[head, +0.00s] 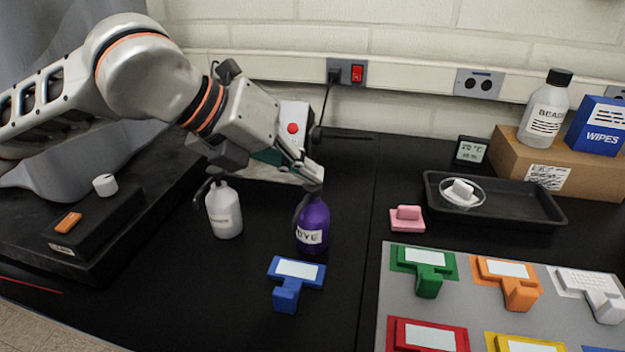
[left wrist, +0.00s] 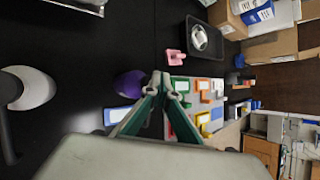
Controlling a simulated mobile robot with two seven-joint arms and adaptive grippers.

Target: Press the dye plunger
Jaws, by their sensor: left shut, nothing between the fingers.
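The purple dye bottle (head: 313,228) stands upright on the black bench, with "DYE" on its white label. In the left wrist view the purple bottle (left wrist: 126,88) shows just left of the fingertips. My left gripper (head: 314,178) is shut and empty, its fingertips right at the top of the dye bottle. The gripper covers most of the plunger, so I cannot tell whether it touches it or how far down it is. The shut fingers also show in the left wrist view (left wrist: 165,86). My right gripper is not in view.
A white pump bottle (head: 224,212) stands left of the dye bottle. A blue T-shaped block (head: 297,270) lies in front of it. A grey mat (head: 465,290) with coloured blocks is at the right, a black tray (head: 510,215) behind it. A box with a red button (head: 293,127) stands behind my gripper.

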